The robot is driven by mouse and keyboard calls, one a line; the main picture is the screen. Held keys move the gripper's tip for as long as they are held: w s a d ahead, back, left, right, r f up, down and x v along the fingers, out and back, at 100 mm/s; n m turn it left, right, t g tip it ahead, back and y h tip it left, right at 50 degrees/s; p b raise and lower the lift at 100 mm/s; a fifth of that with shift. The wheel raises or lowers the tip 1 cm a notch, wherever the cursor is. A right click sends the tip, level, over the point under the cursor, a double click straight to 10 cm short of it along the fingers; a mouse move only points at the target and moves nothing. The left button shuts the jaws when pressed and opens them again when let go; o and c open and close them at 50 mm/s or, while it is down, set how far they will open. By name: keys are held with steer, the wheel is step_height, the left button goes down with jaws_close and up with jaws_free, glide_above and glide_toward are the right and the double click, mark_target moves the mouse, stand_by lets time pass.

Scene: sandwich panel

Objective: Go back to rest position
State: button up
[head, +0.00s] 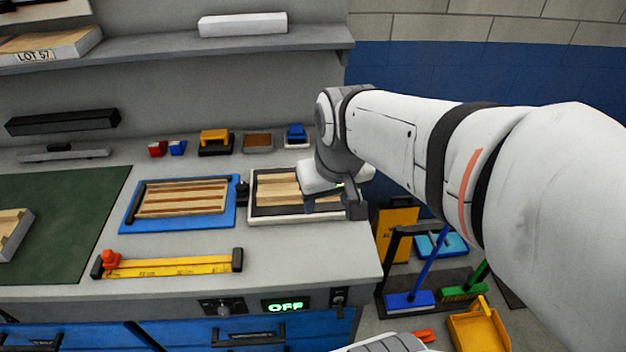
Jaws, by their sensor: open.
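My gripper (332,207) is open at the end of my white arm. The arm reaches in from the right edge of the head view. The gripper is over the right part of a dark-rimmed tray (262,211) that holds light wood strips. My gripper and wrist hide the right side of this tray. I cannot tell whether the fingertips touch the tray or the wood. No object shows between the fingers.
A blue tray (131,212) with striped wood lies left of it. A yellow ruler bar (172,266) lies in front, and a green mat (70,225) at left. A shelf (180,50) runs above. Brooms (430,265) and a yellow dustpan (480,328) stand beyond the bench's right edge.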

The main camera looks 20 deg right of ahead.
steer(key=s, duration=0.1)
steer(key=s+f, duration=0.1)
steer(key=s, duration=0.2)
steer(key=shift+s+a+f, duration=0.1)
steer(key=shift+a+f, duration=0.1)
steer(key=shift+f, duration=0.2)
stand_by(0.9)
